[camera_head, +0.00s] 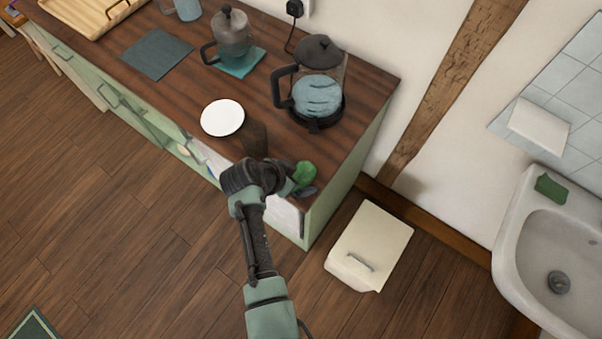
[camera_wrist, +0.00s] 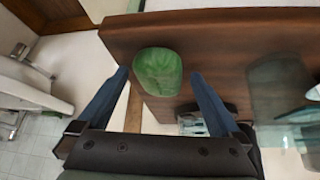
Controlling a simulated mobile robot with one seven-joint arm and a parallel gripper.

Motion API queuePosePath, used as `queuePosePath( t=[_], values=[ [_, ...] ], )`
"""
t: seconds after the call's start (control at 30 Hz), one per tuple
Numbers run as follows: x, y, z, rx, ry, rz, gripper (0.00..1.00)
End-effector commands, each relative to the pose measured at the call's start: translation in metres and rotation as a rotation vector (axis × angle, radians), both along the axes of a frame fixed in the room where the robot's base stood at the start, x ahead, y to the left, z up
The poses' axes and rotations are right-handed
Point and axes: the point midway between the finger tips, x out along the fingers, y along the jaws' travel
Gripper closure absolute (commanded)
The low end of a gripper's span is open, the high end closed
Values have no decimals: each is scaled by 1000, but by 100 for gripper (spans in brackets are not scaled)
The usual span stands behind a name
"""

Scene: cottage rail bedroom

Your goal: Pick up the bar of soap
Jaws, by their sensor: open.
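A green, rounded bar of soap (camera_head: 305,173) lies on the dark wooden counter top (camera_head: 172,88), near its front right corner. In the wrist view the soap (camera_wrist: 158,70) appears between and just beyond the two blue fingertips of my gripper (camera_wrist: 159,76). My gripper (camera_head: 298,188) is open and empty, with one finger on each side of the soap's outline. I cannot tell how far above the counter the fingers are. In the head view my wrist hides part of the counter and the fingers are mostly covered.
A glass kettle (camera_head: 318,95) stands behind the soap, with a white plate (camera_head: 222,118) and a coffee press (camera_head: 232,38) to the left. A white bin (camera_head: 370,245) stands on the floor right of the counter. A sink (camera_head: 520,235) at the right holds another green item (camera_head: 551,188).

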Motion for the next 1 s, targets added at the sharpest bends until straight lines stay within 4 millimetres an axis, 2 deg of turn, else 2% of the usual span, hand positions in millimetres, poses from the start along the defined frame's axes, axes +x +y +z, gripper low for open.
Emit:
queuePosePath(
  t=[0.27,0.73,0.77,1.0],
  values=[
    [1,-1,-1,0,0,-1,2],
    [1,-1,-1,0,0,-1,86],
    [1,-1,-1,1,-1,0,90],
    [1,-1,1,1,-1,0,90]
  ],
)
